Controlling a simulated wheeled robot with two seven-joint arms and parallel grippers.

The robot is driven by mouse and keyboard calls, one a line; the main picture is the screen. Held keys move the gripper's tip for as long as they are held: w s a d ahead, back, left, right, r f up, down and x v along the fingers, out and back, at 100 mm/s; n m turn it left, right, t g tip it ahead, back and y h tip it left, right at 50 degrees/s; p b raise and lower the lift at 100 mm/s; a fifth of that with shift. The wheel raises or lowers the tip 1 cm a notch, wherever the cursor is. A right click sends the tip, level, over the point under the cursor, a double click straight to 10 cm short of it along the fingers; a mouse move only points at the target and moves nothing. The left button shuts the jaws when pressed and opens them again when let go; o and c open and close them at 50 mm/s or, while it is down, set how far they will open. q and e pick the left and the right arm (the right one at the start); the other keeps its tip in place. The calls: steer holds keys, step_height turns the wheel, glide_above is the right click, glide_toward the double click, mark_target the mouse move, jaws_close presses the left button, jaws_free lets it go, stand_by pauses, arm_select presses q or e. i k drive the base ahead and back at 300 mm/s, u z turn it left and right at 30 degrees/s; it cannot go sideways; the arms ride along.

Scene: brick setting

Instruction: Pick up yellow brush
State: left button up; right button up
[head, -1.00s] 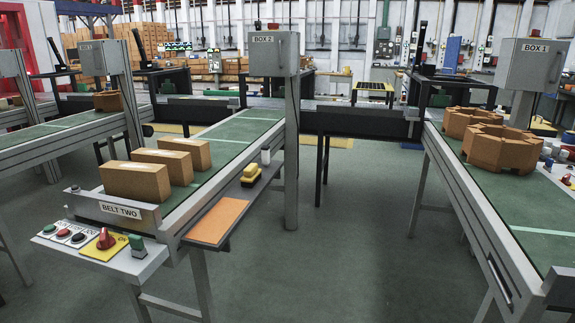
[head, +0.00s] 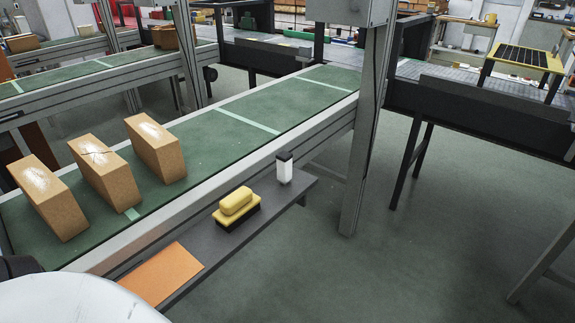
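The yellow brush (head: 237,207) lies on a narrow dark side shelf (head: 225,242) along the near side of the conveyor. It has a yellow block handle on a wider yellow base, with dark bristles underneath, and it stands upright on them. It sits between an orange sheet and a small white bottle. Neither of my grippers shows in the head view.
An orange sheet (head: 166,275) and a white bottle with a dark cap (head: 284,168) share the shelf. Several tan bricks (head: 104,172) stand on the green belt (head: 220,138) behind. A grey post (head: 366,130) rises to the right. Floor (head: 330,270) is clear at front right.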

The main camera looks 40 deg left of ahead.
mark_target(235, 210)
steer(key=i, duration=1.25)
steer(key=u, duration=4)
steer(key=k, duration=0.25)
steer(key=z, duration=1.2)
